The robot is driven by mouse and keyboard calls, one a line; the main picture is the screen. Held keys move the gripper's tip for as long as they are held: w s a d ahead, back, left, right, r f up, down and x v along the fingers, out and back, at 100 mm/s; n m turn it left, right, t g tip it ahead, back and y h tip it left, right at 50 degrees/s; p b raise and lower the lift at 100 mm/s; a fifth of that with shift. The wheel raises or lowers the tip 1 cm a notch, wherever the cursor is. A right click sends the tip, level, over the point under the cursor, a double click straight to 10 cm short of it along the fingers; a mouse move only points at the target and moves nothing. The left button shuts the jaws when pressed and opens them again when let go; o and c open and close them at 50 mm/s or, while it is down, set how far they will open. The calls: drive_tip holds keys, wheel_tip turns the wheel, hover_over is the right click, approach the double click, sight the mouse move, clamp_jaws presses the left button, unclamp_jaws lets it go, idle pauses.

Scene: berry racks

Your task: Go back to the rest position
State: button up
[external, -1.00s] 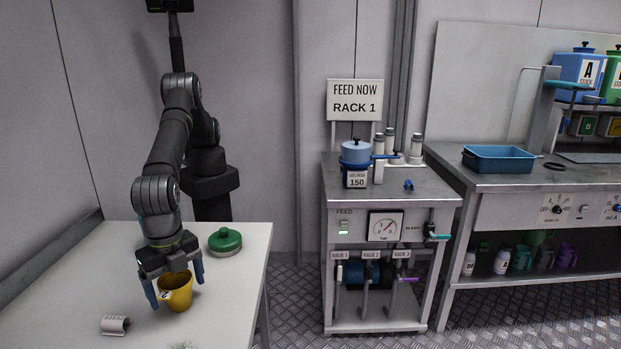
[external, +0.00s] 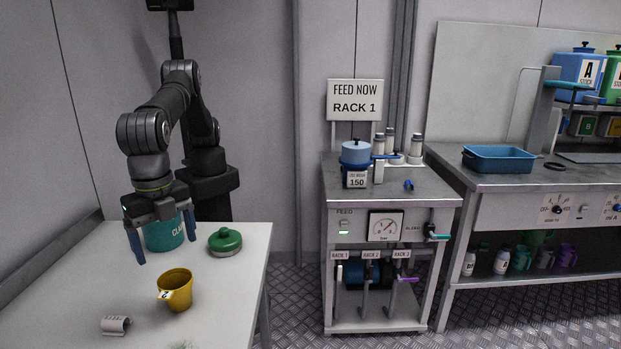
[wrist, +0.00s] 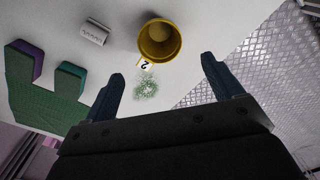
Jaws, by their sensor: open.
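My gripper (external: 163,236) is open and empty above the white table (external: 222,301), its two blue-grey fingers spread. In the wrist view my gripper (wrist: 163,82) shows both fingertips apart with nothing between them. The yellow cup (external: 176,290), with a tag marked 2, stands upright on the table below and to the right of the fingers. In the wrist view the yellow cup (wrist: 159,42) lies beyond the fingertips, apart from them. A teal labelled container (external: 165,234) stands behind my gripper, partly hidden by it.
A green lid-like piece (external: 225,241) lies near the table's back right. A small grey labelled piece (external: 115,325) lies at the front. The feed stand (external: 385,187) with its sign (external: 355,101) is to the right, across a floor gap. The air above the table is clear.

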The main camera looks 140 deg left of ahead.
sight(174, 275)
drive_tip(key=shift+f, duration=0.15)
wheel_tip(174, 275, down, 12)
drive_tip(key=shift+r, duration=1.95)
drive_tip(key=shift+f, duration=0.1)
